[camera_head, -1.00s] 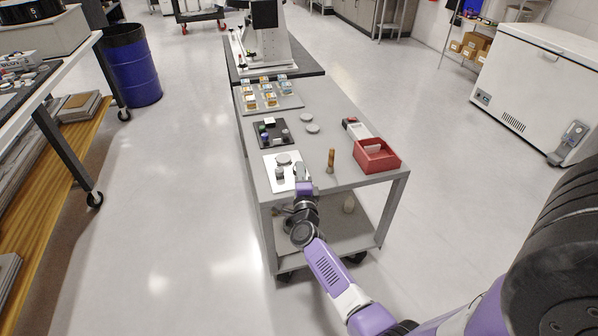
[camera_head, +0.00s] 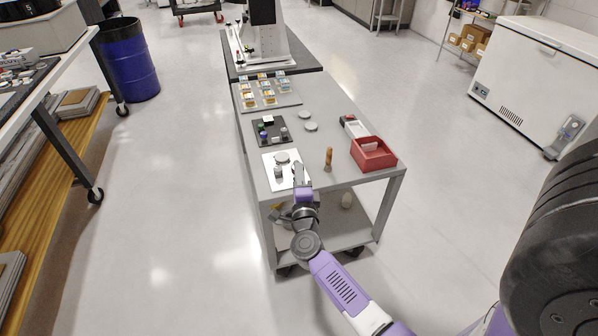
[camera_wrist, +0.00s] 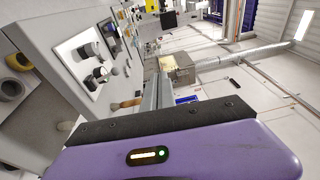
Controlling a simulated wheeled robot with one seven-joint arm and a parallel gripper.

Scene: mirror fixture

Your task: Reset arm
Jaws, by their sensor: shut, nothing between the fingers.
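My gripper (camera_head: 299,172) is at the near edge of the grey cart (camera_head: 345,115), beside the white plate. It is small in the head view. In the wrist view the closed fingers (camera_wrist: 157,92) point away from the purple wrist housing, with nothing held. A brown wooden-handled tool (camera_head: 328,158) stands upright on the cart, right of my gripper.
A red bin (camera_head: 373,155) sits at the cart's right near corner. A white chest freezer (camera_head: 530,85) stands right. A blue barrel (camera_head: 127,65) stands left. Floor left of the cart is clear.

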